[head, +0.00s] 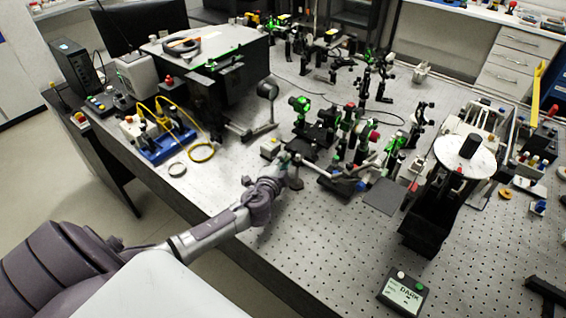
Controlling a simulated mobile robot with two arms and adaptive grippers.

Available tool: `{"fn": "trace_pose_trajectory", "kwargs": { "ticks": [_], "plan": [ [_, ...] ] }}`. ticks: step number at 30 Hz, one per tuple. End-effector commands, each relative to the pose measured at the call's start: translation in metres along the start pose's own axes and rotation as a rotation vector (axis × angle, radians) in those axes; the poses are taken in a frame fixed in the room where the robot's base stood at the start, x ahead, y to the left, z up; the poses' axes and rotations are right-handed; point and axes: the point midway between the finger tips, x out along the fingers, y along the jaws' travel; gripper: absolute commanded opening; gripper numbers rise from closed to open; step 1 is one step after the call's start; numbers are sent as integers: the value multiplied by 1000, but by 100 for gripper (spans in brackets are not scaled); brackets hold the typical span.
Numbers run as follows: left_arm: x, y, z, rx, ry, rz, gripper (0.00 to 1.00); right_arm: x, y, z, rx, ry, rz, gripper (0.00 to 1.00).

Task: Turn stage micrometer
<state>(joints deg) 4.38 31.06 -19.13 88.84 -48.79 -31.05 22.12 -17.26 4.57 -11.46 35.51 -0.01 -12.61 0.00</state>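My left arm reaches over the bench from the left. My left gripper (287,164) is at the near edge of the cluster of optics. It is small and dark here, and I cannot tell whether its fingers are open or shut. Just right of it is a small stage with a silver barrel, which looks like the stage micrometer (335,174), with a blue part at its right end. I cannot tell whether the gripper touches it. My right gripper is not in view.
The perforated bench (300,235) is clear in front of the optics. Posts and mounts with green light crowd behind the stage. A black stand with a round white top (463,157) is at right. A box marked DARK (403,291) lies near the front. A yellow cable (203,153) lies at left.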

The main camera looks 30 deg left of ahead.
Motion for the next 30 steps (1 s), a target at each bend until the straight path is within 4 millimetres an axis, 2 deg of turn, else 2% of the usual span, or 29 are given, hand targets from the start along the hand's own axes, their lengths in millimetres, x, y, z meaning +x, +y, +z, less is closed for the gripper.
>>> {"fn": "trace_pose_trajectory", "kwargs": {
  "ticks": [1, 3, 14, 17, 24, 30],
  "plan": [
    [0, 0, 0, 0, 0, 0, 36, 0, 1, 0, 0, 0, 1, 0],
    [0, 0, 0, 0, 0, 0, 44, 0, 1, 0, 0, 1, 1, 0],
    [-5, 0, 0, -1, 1, 1, 44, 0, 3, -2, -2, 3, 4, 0],
    [-18, 1, 0, -1, 1, 2, 44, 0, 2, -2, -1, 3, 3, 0],
    [-70, 2, 0, -2, 1, 4, 44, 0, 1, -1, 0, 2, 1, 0],
    [-104, 1, 1, -1, -1, 2, 44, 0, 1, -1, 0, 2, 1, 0]
  ]
}}
